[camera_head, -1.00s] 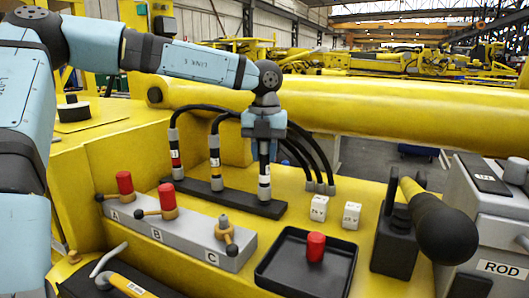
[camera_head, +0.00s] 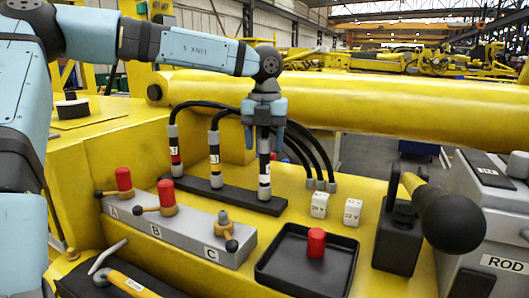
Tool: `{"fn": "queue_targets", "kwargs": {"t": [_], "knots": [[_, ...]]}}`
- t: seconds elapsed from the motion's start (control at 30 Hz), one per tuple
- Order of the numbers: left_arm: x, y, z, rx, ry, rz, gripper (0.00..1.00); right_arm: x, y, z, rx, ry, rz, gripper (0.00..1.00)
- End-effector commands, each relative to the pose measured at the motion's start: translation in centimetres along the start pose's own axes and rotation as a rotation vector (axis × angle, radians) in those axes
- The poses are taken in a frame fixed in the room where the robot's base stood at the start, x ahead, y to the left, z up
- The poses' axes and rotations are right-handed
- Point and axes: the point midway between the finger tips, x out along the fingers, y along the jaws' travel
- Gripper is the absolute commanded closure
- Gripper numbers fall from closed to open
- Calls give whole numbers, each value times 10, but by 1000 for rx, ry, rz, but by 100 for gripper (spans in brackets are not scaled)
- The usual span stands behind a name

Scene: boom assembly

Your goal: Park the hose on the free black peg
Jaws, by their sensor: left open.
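Three black hoses with banded ends stand upright along a black rail (camera_head: 235,196): a left hose with a red band (camera_head: 175,157), a middle hose (camera_head: 215,163) and a right hose (camera_head: 264,172). My left gripper (camera_head: 264,145) is open, pointing down over the right hose, with a finger on each side of its upper part. The right hose end stands on the rail's right part; whether a finger touches it I cannot tell. No bare black peg can be made out; the hose ends cover the rail's mounting points. My right gripper is out of view.
A grey valve block (camera_head: 180,232) marked A, B, C stands in front, with red caps on A and B. A black tray (camera_head: 275,272) holds a red cap (camera_head: 316,242). Two white blocks (camera_head: 319,205), a black-knobbed lever (camera_head: 450,220) and a grey ROD box stand rightward.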

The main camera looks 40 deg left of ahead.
Motion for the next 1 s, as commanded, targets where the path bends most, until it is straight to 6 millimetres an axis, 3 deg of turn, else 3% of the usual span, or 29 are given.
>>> {"fn": "queue_targets", "kwargs": {"t": [0.3, 0.5, 1.0], "knots": [[-74, 0, 0, -2, -5, -1, 42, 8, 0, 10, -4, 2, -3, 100], [-104, 0, 0, -1, -2, 0, 42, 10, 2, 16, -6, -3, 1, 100], [-114, 0, -1, 0, 0, -1, 42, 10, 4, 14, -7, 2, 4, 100]]}}
